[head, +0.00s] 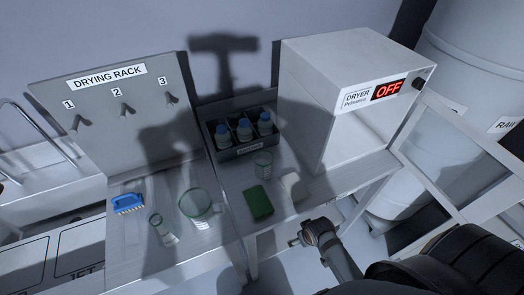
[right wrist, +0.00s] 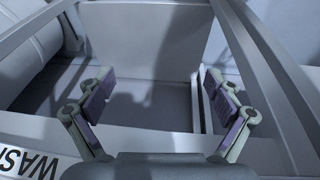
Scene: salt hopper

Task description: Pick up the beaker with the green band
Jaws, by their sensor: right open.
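A large clear beaker with a green rim (head: 199,206) stands on the left table in the head view. Left of it is a small conical flask, also green at the rim (head: 162,231). A smaller clear beaker (head: 263,164) with a faint greenish rim stands on the right table, before the bottle crate. I cannot clearly tell which vessel bears the green band. My right gripper (head: 299,240) is low in front of the right table, apart from all glassware. The right wrist view shows its jaws (right wrist: 158,88) open and empty. My left gripper is not in view.
A green block (head: 257,203) and a white object (head: 292,186) lie at the right table's front. A blue brush (head: 128,203) lies left. A dark crate (head: 233,152) holds blue-capped bottles. The dryer (head: 330,72), marked OFF, and drying rack (head: 117,118) stand behind.

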